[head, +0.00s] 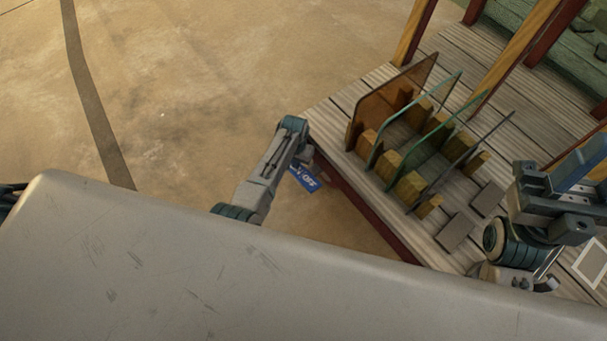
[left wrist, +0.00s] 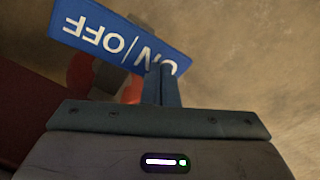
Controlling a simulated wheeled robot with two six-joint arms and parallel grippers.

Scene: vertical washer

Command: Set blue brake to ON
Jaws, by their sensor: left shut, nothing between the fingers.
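A blue sign with white ON|OFF lettering (head: 305,178) shows beside the side of the wooden platform, and my left arm reaches down next to it. In the left wrist view the sign (left wrist: 120,35) is upside down and close. My left gripper (left wrist: 160,72) is shut and empty, its fingertips overlapping the ON end of the sign; I cannot tell whether they touch. Behind the sign are a dark block and a red part (left wrist: 82,72), partly hidden. The brake's lever is not clearly visible. My right gripper (head: 582,168) is at the right edge, its opening unclear.
The slatted wooden platform (head: 345,100) carries a rack with several upright panes (head: 395,95). Wooden posts (head: 530,35) stand at its back. My grey body covers the bottom of the head view. Bare floor (head: 200,80) lies open to the left.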

